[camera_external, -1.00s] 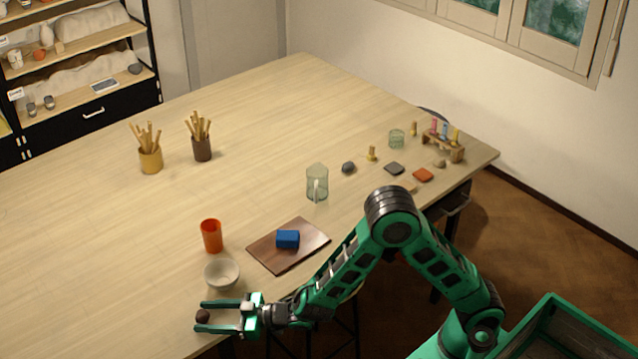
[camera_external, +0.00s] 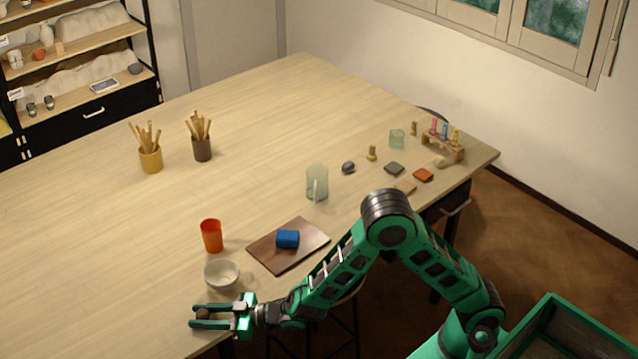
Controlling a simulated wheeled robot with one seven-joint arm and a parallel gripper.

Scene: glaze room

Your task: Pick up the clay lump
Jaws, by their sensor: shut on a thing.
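The clay lump (camera_external: 203,314) is a small dark brown ball near the table's front edge, at the lower left. My gripper (camera_external: 202,316) reaches in from the right with its two green fingers on either side of the lump, shut on it. The fingers hide part of the lump. It looks to be at table level; I cannot tell whether it is clear of the top.
A white bowl (camera_external: 221,274) stands just behind my gripper, with an orange cup (camera_external: 212,236) behind it. A glass jug (camera_external: 317,183) stands farther back. The table's left middle is clear.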

